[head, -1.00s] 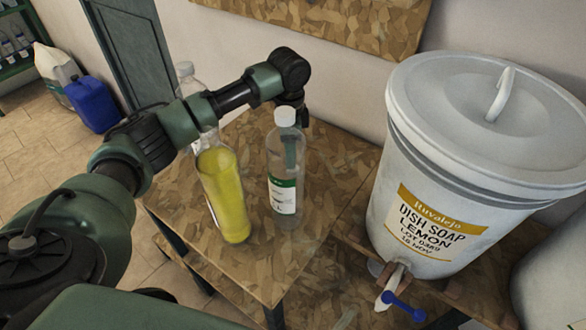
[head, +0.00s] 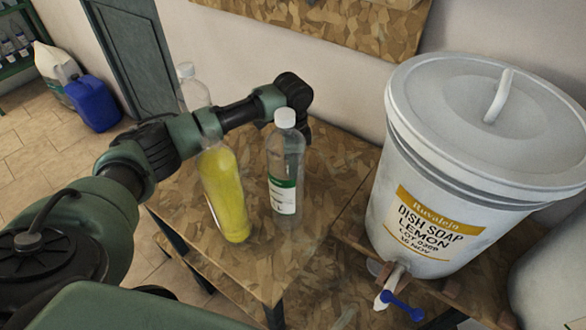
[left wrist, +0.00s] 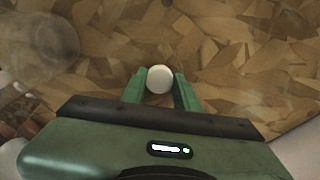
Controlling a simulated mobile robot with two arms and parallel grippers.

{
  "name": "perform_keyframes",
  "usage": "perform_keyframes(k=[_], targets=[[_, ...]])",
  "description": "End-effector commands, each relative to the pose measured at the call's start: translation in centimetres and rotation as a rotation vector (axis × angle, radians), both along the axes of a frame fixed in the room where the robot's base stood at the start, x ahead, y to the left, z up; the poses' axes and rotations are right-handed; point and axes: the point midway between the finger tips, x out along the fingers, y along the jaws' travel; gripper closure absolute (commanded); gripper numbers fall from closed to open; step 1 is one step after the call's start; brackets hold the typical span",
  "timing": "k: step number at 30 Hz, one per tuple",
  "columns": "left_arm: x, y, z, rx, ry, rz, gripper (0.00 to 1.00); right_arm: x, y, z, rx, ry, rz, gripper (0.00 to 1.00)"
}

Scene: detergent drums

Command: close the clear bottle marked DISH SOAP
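A clear bottle with a green and white label (head: 283,196) stands upright on the small table, a white cap (head: 285,118) at its top. Its print is too small to read. Left of it stands a bottle of yellow liquid (head: 224,195), its upper part crossed by my left arm. A clear bottle top with a white cap (head: 186,70) shows behind that arm; I cannot tell if it belongs to the yellow bottle. In the left wrist view, a white cap (left wrist: 159,79) lies between the fingertips of my left gripper (left wrist: 160,82); whether they grip it is unclear. My right gripper is not seen.
A large white drum (head: 425,175) marked DISH SOAP LEMON, with a blue-handled tap (head: 400,305), stands right of the table (head: 265,262). A blurred, clear round shape (left wrist: 40,45) is at the wrist view's upper left. A blue jug (head: 93,103) is far left.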

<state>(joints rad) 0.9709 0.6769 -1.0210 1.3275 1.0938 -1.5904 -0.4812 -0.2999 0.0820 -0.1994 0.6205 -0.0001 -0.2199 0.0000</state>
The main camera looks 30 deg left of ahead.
Motion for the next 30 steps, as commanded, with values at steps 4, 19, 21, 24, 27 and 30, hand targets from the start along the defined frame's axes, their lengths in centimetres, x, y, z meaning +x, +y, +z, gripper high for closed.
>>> perform_keyframes(k=[4, 19, 21, 24, 27, 30], targets=[[0.0, 0.0, 0.0, 0.000, 0.000, 0.000, 1.00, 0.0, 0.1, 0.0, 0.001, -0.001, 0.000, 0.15], [0.1, 0.0, 3.7, -0.001, -0.004, 0.000, 1.00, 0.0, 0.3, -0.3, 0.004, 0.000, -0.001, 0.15], [0.1, 0.0, 5.2, -0.001, -0.004, 0.001, 1.00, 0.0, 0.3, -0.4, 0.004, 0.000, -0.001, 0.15], [0.1, 0.0, 7.2, -0.001, -0.004, 0.000, 1.00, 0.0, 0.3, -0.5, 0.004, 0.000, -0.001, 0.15], [0.1, 0.0, 8.7, 0.000, -0.001, 0.000, 1.00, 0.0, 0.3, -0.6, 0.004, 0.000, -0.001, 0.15], [0.1, 0.0, 9.6, -0.001, -0.001, 0.001, 1.00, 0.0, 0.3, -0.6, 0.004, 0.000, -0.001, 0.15]])
